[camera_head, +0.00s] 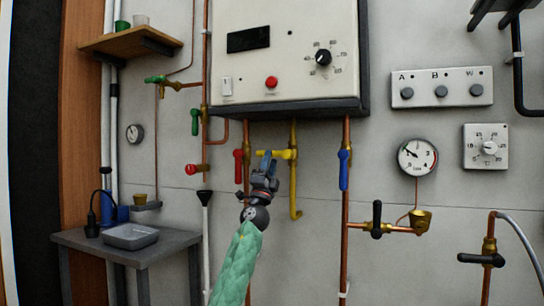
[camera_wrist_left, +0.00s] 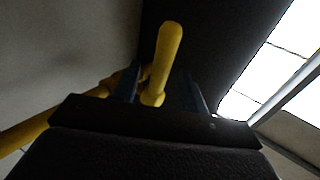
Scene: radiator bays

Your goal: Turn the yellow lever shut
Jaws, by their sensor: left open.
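The yellow lever (camera_head: 286,154) sits on the yellow gas pipe (camera_head: 293,132) under the boiler and lies sideways across it, reaching left. My left gripper (camera_head: 267,163) is at the lever's left part, its fingers partly covering it. In the left wrist view the lever (camera_wrist_left: 168,50) stands between the two blue fingers (camera_wrist_left: 160,88), which are open with a gap visible at the right finger. Whether either finger touches the lever I cannot tell. My right gripper is not in view.
A red lever (camera_head: 239,165) hangs close left of my left gripper. A blue lever (camera_head: 344,170) hangs on a copper pipe to the right. The white boiler (camera_head: 290,60) is right above. A grey table (camera_head: 165,243) with a tray stands at lower left.

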